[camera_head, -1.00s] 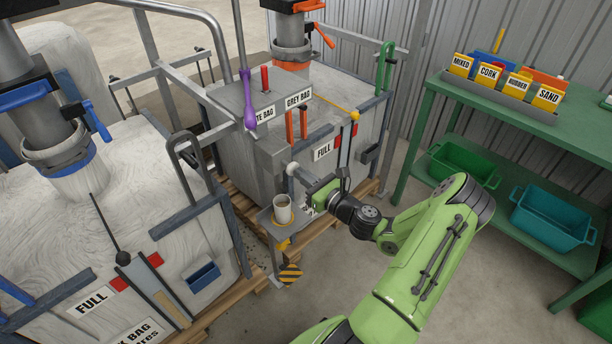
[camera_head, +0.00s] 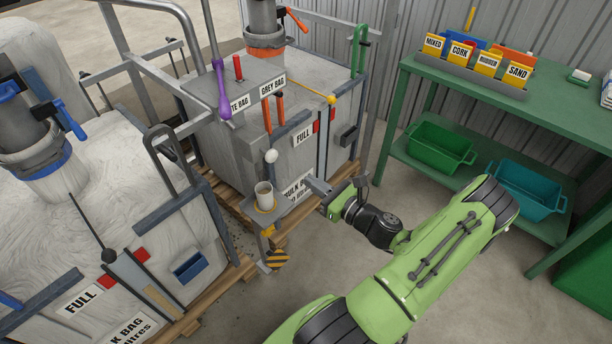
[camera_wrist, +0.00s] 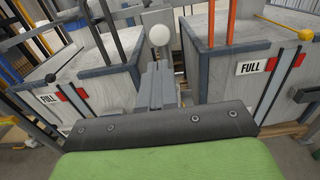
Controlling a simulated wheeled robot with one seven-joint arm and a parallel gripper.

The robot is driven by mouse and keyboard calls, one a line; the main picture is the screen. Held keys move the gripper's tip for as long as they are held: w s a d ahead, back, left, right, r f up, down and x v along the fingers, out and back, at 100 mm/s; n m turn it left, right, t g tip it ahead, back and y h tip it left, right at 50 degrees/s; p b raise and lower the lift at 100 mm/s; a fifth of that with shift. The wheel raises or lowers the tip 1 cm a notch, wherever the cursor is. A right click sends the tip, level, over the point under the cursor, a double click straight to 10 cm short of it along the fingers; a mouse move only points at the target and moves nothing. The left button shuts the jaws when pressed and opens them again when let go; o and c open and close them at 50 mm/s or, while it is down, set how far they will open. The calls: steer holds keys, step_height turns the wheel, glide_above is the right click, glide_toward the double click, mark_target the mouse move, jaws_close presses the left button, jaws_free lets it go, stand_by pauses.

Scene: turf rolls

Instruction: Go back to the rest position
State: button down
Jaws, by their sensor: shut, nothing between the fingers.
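My gripper (camera_head: 318,186) is at the end of my green arm, in front of the grey bag (camera_head: 222,140). Its fingers are shut with nothing between them; they also show in the wrist view (camera_wrist: 158,85), pointing toward the gap between the two bags. A white round knob (camera_head: 271,156) is beyond the fingertips, apart from them, and it shows above them in the wrist view (camera_wrist: 160,35). A cup (camera_head: 264,195) stands upright on a small shelf (camera_head: 256,215) to the left of my gripper.
The white bag (camera_head: 120,190) fills the left. A green bench (camera_head: 540,115) with labelled yellow cards (camera_head: 460,50) stands at the right, with a green bin (camera_head: 440,143) and a teal bin (camera_head: 530,190) below. Bare floor lies between bench and bags.

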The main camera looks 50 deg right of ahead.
steer(key=w+a+r+n+g+y+p, duration=0.1)
steer(key=a+r+n+g+y+p, duration=0.15)
steer(key=a+n+g, duration=0.6)
steer(key=w+a+r+n+g+y+p, duration=0.1)
steer(key=a+r+n+g+y, duration=0.3)
steer(key=a+n, duration=0.8)
steer(key=s+a+r+n+h+p, duration=0.1)
steer(key=s+a+r+n+h, duration=0.2)
steer(key=s+r+n, duration=0.4)
steer(key=s+a+r+n+h+p, duration=0.1)
steer(key=s+a+r+n+h, duration=0.1)
steer(key=s+r+n+h, duration=0.2)
steer(key=s+r+n, duration=0.3)
steer(key=r+n, duration=0.1)
steer(key=r, duration=0.2)
steer(key=shift+s+a+p, duration=0.25)
steer(key=shift+a+p, duration=0.05)
steer(key=shift+a, duration=0.1)
steer(key=shift+r, duration=0.1)
